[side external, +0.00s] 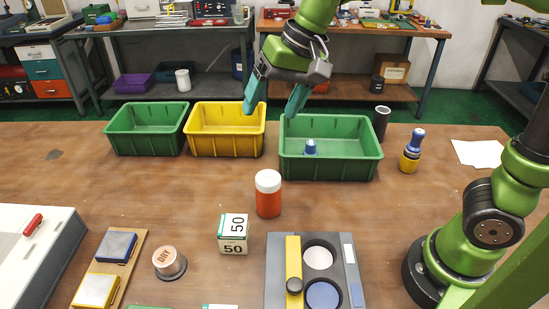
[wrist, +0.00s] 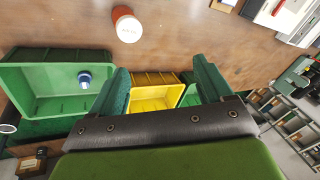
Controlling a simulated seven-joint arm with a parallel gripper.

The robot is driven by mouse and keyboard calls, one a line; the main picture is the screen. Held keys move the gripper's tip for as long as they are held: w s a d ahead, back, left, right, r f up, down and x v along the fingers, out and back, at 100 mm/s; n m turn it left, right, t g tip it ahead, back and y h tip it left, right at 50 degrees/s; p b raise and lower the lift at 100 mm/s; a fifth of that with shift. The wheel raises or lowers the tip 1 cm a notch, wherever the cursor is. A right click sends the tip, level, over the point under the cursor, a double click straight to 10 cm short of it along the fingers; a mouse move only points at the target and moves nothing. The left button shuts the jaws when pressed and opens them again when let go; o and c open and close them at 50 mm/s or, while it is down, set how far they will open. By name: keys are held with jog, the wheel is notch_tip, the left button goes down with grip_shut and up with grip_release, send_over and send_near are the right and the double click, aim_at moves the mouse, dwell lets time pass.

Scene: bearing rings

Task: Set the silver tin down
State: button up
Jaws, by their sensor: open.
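A short round tin (side external: 169,262) with silver-grey sides and a copper-coloured top marked "DRY" stands on the table at the front left in the side view. It is the only thing here that looks like a silver tin. My gripper (side external: 273,103) is open, with nothing between its teal fingers. It hangs high near the yellow bin (side external: 227,149) and the large green bin (side external: 330,168), well behind the tin. In the wrist view my gripper (wrist: 162,88) frames the yellow bin, and I do not see the tin.
A blue-topped part (side external: 311,147) is in the large green bin. A white-capped red jar (side external: 268,194), a box marked 50 (side external: 233,233) and a grey fixture (side external: 316,276) stand in front. Another green bin (side external: 147,145) is at left. The table's left middle is clear.

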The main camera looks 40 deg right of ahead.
jog(key=s+d+f+t, duration=0.3)
jog(key=s+d+f, duration=0.1)
jog(key=s+d, duration=0.6)
jog(key=s, duration=0.2)
jog(key=shift+s+t+h, duration=0.35)
jog(key=shift+t+h, duration=0.05)
jog(key=shift+o, duration=0.2)
